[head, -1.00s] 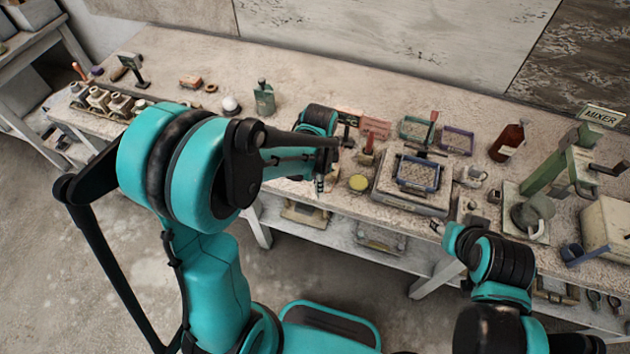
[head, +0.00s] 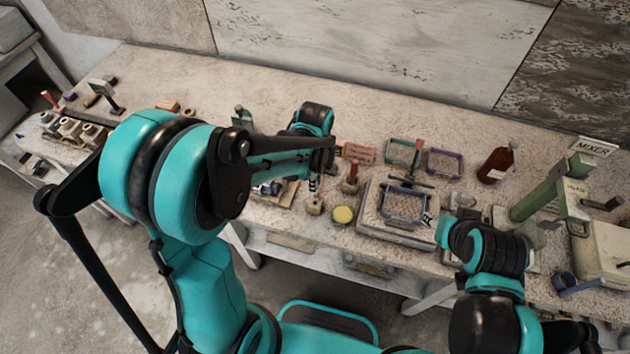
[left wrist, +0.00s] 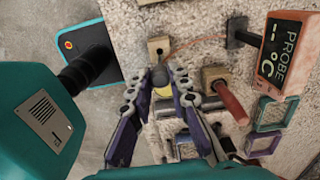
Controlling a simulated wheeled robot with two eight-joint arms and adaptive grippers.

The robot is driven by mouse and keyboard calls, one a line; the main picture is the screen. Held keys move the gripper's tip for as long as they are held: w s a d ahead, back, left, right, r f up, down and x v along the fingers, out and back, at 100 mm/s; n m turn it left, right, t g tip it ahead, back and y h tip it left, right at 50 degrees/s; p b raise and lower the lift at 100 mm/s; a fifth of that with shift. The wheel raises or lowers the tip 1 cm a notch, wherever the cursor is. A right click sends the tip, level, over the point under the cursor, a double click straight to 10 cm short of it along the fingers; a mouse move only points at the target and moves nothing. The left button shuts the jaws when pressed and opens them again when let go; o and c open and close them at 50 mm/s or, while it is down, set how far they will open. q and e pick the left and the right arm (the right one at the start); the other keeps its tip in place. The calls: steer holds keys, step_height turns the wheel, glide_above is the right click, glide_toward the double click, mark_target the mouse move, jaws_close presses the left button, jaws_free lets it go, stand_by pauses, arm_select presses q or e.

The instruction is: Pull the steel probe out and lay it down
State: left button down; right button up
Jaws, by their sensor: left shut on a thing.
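My left gripper (head: 314,186) is over the bench's front edge, just above a small wooden block (head: 315,206). In the left wrist view its purple fingers (left wrist: 162,78) close on a small grey piece, which I take for the handle of the steel probe (left wrist: 160,75). The wooden block (left wrist: 158,47) shows right beyond the fingertips. A thin cord runs towards the orange PROBE display (left wrist: 284,50). The shaft is hidden, so I cannot tell whether it is still in the block. My right gripper (head: 428,219) is small and partly hidden by its wrist.
A yellow disc (head: 342,215) lies close to the right of the block. A red-handled tool (head: 351,176) stands behind it. A blue-framed tray (head: 404,206) rests on a slab further right. A brown bottle (head: 495,166) and the mixer (head: 545,190) stand at the right.

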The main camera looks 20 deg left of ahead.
arm_select(q)
steer(key=shift+f+b, duration=2.4)
steer(key=shift+f, duration=0.45)
steer(key=shift+f+b, duration=0.65)
steer(key=shift+b, duration=0.15)
steer(key=c, duration=1.3)
jaws_free()
steer(key=shift+c, duration=0.2)
steer(key=shift+r, duration=0.1)
steer(key=shift+r+p, duration=1.55)
steer(key=shift+r, duration=0.4)
